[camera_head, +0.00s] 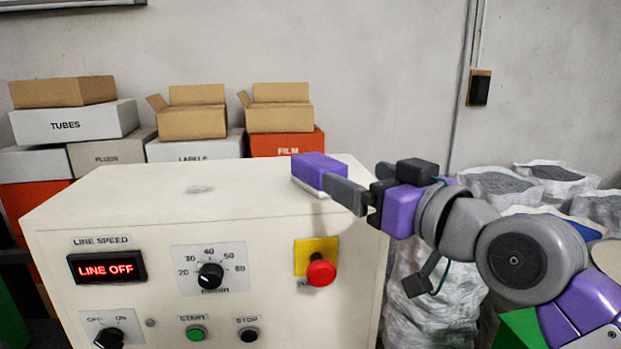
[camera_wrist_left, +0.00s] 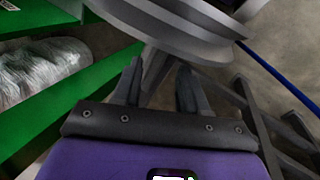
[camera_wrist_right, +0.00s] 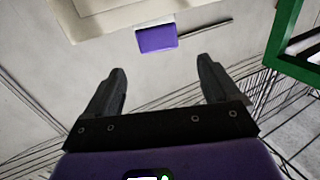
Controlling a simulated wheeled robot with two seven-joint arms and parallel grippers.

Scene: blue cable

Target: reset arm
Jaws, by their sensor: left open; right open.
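My right gripper (camera_head: 345,194) reaches in from the right beside the top right edge of the cream control cabinet (camera_head: 130,205). In the right wrist view its two fingers (camera_wrist_right: 163,85) are spread apart with nothing between them. A purple block (camera_head: 320,171) sits at the cabinet's top right edge, just beyond the fingers; it also shows in the right wrist view (camera_wrist_right: 156,38), apart from them. My left gripper (camera_wrist_left: 160,85) is outside the head view. In its wrist view the fingers are apart and empty, near a large grey rounded part. A blue cable (camera_wrist_left: 277,74) runs at the right there.
The cabinet front has a red stop knob (camera_head: 321,272), a dial (camera_head: 210,275) and a LINE OFF display (camera_head: 106,268). Boxes (camera_head: 75,122) are stacked behind. Filled sacks (camera_head: 500,186) stand at right. Green framing (camera_wrist_left: 70,105) lies left of my left gripper.

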